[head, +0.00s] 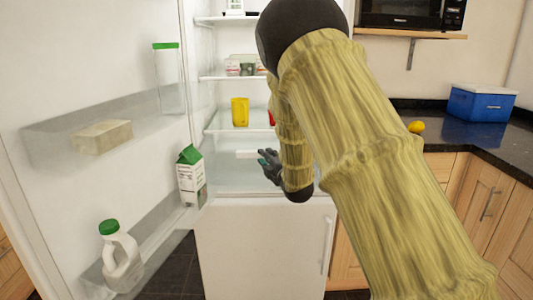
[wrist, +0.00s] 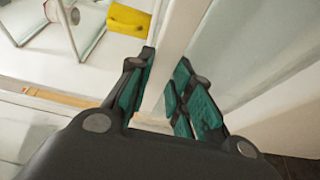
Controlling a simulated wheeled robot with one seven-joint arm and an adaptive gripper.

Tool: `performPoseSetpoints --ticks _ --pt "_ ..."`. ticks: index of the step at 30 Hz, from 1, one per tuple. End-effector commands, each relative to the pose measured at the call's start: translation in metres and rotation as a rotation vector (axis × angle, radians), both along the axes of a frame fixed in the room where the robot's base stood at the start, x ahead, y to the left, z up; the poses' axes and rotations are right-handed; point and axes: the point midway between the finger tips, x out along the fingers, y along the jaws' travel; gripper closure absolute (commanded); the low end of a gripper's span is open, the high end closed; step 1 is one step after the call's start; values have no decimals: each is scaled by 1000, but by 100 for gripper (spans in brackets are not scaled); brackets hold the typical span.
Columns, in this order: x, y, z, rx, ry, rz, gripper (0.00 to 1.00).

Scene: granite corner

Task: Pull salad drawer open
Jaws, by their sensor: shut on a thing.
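The salad drawer (head: 235,178) is the pale, see-through bin at the bottom of the open fridge. Its white front rim (head: 247,154) shows just left of my gripper (head: 267,164). In the wrist view, the white rim (wrist: 181,28) runs down between the teal finger pads of my gripper (wrist: 165,95), which is shut on it. The see-through drawer panel (wrist: 235,45) lies to the right of the rim. My arm hides the right side of the drawer in the head view. I cannot tell how far out the drawer is.
The fridge door (head: 90,100) stands open at left, its racks holding a milk jug (head: 122,262), a carton (head: 191,178) and a glass container (head: 168,80). The counter (head: 470,130) is at right.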

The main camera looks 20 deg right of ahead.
Motion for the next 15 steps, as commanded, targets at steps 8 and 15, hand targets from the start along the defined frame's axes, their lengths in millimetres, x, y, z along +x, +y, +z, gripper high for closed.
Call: performPoseSetpoints --ticks 8,15 --pt "-20 6 -5 0 9 0 100" --pt "-21 6 -5 0 9 0 100"
